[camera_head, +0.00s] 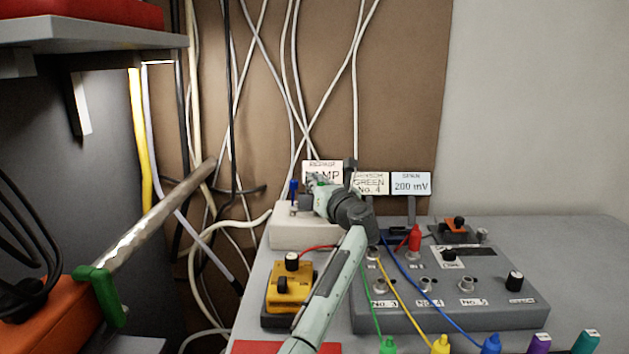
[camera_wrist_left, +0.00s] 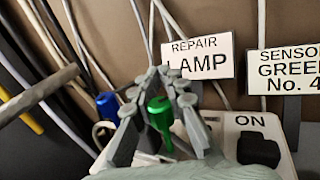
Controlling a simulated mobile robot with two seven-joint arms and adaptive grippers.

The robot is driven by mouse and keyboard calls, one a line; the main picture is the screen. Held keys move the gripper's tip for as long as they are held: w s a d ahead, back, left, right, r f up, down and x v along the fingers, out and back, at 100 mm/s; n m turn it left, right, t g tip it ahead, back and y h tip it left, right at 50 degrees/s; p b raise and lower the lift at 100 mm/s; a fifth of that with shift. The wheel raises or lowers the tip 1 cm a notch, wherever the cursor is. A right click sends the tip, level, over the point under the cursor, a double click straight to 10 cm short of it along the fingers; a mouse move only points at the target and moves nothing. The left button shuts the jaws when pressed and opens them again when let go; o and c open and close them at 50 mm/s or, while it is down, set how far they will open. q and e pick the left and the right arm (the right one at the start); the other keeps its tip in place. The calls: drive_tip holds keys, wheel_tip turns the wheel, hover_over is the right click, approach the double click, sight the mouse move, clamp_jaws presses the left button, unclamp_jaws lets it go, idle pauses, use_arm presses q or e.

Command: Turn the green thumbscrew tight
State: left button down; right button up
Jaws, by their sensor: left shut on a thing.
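The green thumbscrew (camera_wrist_left: 160,112) stands upright on the white box (camera_head: 295,238), below the REPAIR LAMP sign (camera_wrist_left: 198,58). My left gripper (camera_wrist_left: 160,82) has its fingers on both sides of the thumbscrew and is shut on it. A blue screw (camera_wrist_left: 107,105) stands to the left of the gripper and also shows in the head view (camera_head: 294,188). My right gripper is not in view.
Signs reading SENSOR GREEN No. 4 (camera_head: 370,184) and 200 mV (camera_head: 411,185) stand behind. A grey panel (camera_head: 450,318) with knobs and coloured leads lies right of my arm. Cables hang on the board.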

use_arm(q)
drive_tip(key=shift+d+f+m+t+h, duration=0.15)
drive_tip(key=shift+m+h, duration=0.15)
drive_tip(key=shift+h, duration=0.2)
drive_tip(key=shift+f+m+t+h, duration=0.15)
drive_tip(key=shift+m+h, duration=0.15)
drive_tip(key=shift+h, duration=0.2)
drive_tip(key=shift+w+d+r+m+h, duration=0.1)
drive_tip(key=shift+d+m+h, duration=0.2)
drive_tip(key=shift+m+h, duration=0.75)
drive_tip(key=shift+w+d+m+h, duration=0.1)
drive_tip(key=shift+d+m+h, duration=0.35)
drive_tip(key=shift+h, duration=1)
drive_tip(key=shift+a, duration=0.15)
drive_tip(key=c, duration=1.6)
unclamp_jaws()
drive_tip(key=shift+o, duration=0.2)
drive_tip(key=shift+r, duration=0.1)
drive_tip(key=s, duration=1.2)
drive_tip(key=shift+r, duration=0.25)
drive_tip(key=shift+a, duration=0.1)
